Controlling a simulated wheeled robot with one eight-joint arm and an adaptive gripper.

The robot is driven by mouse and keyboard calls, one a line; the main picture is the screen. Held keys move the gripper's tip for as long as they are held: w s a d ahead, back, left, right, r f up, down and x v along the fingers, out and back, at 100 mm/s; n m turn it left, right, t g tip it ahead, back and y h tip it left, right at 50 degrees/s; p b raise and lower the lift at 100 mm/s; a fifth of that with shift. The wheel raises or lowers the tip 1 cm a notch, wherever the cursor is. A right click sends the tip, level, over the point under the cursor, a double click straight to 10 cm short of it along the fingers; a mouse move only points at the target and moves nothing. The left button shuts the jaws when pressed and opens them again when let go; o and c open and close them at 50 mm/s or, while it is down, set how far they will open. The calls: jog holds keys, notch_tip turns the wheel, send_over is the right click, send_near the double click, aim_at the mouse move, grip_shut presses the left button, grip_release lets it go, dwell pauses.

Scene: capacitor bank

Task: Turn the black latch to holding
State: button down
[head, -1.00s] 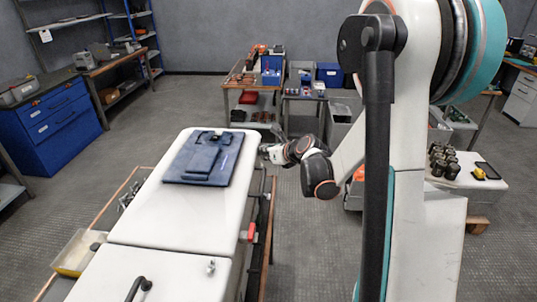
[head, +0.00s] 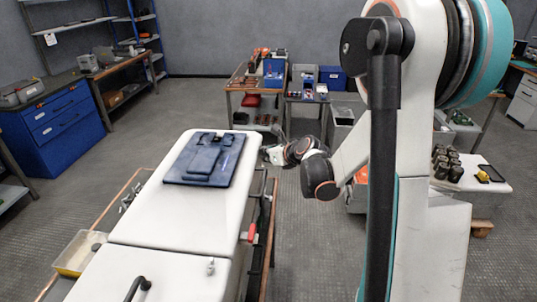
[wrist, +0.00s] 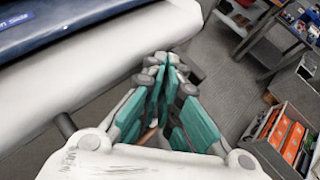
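The white cabinet (head: 180,220) lies flat, with dark fittings and a red-handled latch (head: 250,236) along its right side. A dark fitting (head: 267,197), possibly the black latch, shows on that side; its setting is unreadable. My gripper (head: 268,153) is beside the far right corner of the cabinet in the head view, small and partly hidden. In the wrist view my gripper (wrist: 167,68) has teal-padded fingers with tips close together beside the white edge. A dark piece (wrist: 196,73) shows just right of the tips. I cannot tell whether anything is between them.
A blue folder-like panel (head: 205,158) lies on the cabinet. A black handle (head: 138,287) stands on its near part. A wooden-edged bench (head: 128,184) is beneath. Workbenches with blue bins (head: 273,70) stand behind. Open floor (head: 330,235) lies right of the cabinet.

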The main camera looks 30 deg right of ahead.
jog(key=shift+w+r, duration=0.1)
jog(key=shift+w, duration=0.15)
jog(key=shift+d, duration=0.3)
jog(key=shift+d+r, duration=0.1)
jog(key=v, duration=0.8)
jog(key=shift+a, duration=0.2)
jog(key=shift+s, duration=0.15)
